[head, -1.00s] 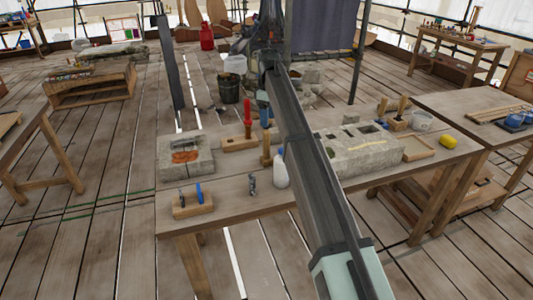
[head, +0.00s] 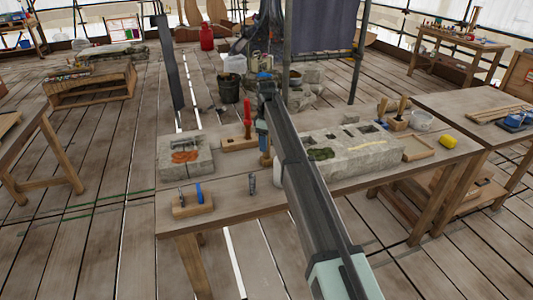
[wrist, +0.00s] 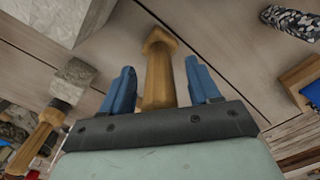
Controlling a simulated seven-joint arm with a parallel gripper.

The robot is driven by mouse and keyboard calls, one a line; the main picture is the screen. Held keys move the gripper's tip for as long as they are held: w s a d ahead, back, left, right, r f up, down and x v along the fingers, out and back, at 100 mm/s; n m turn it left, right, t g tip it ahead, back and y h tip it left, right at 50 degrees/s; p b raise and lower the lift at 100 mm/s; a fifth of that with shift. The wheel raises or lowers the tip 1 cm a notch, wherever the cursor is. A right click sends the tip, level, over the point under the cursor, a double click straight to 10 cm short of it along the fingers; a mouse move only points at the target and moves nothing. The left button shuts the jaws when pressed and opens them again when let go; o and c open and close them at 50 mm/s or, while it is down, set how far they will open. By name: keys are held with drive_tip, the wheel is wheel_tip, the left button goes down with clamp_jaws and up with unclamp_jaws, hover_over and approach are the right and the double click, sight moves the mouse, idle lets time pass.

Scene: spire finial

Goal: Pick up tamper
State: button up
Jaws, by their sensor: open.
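The tamper, which I take to be the upright wooden tool (head: 266,159), stands on the near workbench between the two stone blocks. My gripper (head: 264,145) is over it, pointing down. In the wrist view the wooden shaft (wrist: 158,75) lies between the two blue fingers of my gripper (wrist: 160,88). The fingers are apart, one on each side, with a gap visible to each. The tool's lower part is hard to make out in the head view.
A stone block (head: 186,165) is on the left and a larger one (head: 355,160) on the right. A red-handled tool (head: 247,118) stands behind. A patterned cylinder (head: 252,184) and a wooden holder (head: 192,208) are in front.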

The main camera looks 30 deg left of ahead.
drive_tip(key=shift+f, duration=0.1)
drive_tip(key=shift+c, duration=0.2)
clamp_jaws()
